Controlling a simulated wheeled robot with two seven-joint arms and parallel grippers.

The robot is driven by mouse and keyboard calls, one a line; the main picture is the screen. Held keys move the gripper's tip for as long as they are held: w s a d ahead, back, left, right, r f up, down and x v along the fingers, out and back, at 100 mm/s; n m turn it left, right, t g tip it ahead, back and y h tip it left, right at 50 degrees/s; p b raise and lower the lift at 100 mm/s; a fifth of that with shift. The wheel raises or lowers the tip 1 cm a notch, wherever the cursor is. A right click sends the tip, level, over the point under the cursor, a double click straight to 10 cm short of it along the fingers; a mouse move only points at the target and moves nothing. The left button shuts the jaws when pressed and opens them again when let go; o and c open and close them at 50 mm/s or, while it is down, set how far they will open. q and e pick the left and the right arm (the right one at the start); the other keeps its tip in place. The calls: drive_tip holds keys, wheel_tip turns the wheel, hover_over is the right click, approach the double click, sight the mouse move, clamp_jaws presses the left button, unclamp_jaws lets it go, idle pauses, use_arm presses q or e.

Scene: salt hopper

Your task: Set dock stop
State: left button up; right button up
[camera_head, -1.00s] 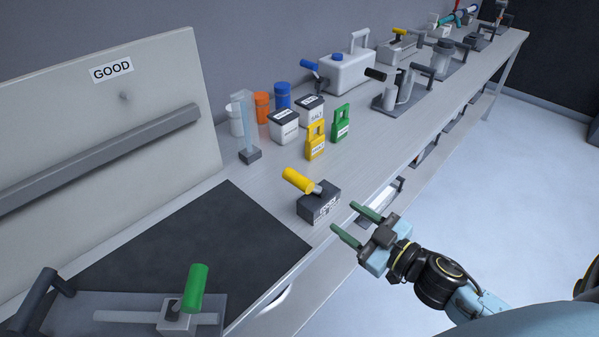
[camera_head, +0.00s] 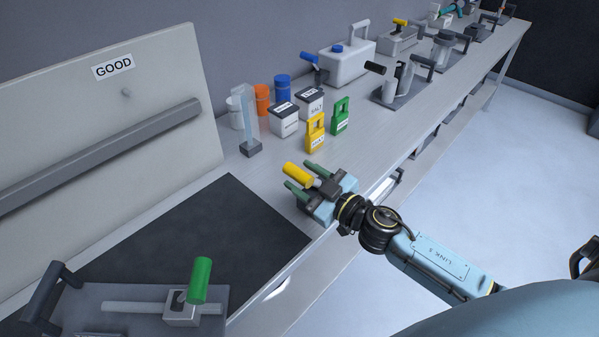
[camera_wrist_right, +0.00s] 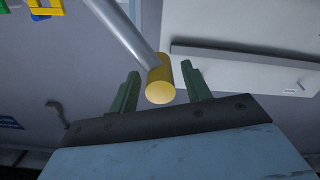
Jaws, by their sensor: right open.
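A yellow handle (camera_head: 297,173) sticks up on a grey lever near the bench's front edge. Its dark block is mostly hidden by my right gripper (camera_head: 298,176) in the head view. The right gripper is open, with one green finger on either side of the handle. In the right wrist view the yellow handle (camera_wrist_right: 160,88) shows between the two fingers, with gaps beside it, its grey shaft (camera_wrist_right: 125,32) running up left. Which part is the dock stop I cannot tell for sure. My left gripper is out of view.
A green-handled slider (camera_head: 200,280) sits at front left by a black mat (camera_head: 220,235). Behind the gripper stand a yellow tag (camera_head: 315,133), a green tag (camera_head: 340,116) and white boxes (camera_head: 284,119). A "GOOD" board (camera_head: 100,130) stands at left.

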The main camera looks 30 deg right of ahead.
drive_tip(key=shift+x, duration=0.75)
clamp_jaws()
